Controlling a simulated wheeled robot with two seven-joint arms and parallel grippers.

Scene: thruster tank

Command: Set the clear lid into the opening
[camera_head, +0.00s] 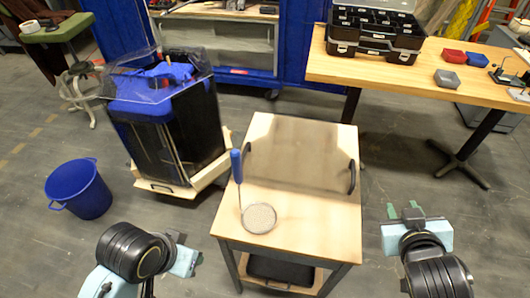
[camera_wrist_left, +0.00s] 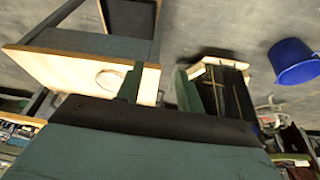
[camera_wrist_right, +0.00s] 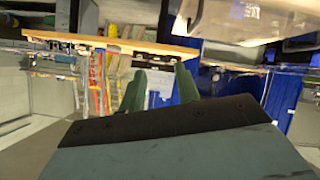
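The clear lid (camera_head: 305,150) looks like a see-through, faintly brown sheet with two black handles, lying flat on a small wooden-topped table (camera_head: 295,228). The tank (camera_head: 185,125), dark-walled with blue inside its top and a clear flared rim, stands left of the table on a wooden base. The opening's edges are hard to make out. My left gripper (camera_head: 193,258) is open and empty, left of the table's front; its fingers show apart in the left wrist view (camera_wrist_left: 158,88). My right gripper (camera_head: 405,211) is open and empty, right of the table; its fingers show apart in the right wrist view (camera_wrist_right: 160,85).
A round mesh skimmer (camera_head: 259,218) with a blue handle lies on the small table near the lid. A blue bucket (camera_head: 78,189) stands on the floor at left. A long workbench (camera_head: 400,72) at back right holds a black organizer case (camera_head: 373,35) and small boxes.

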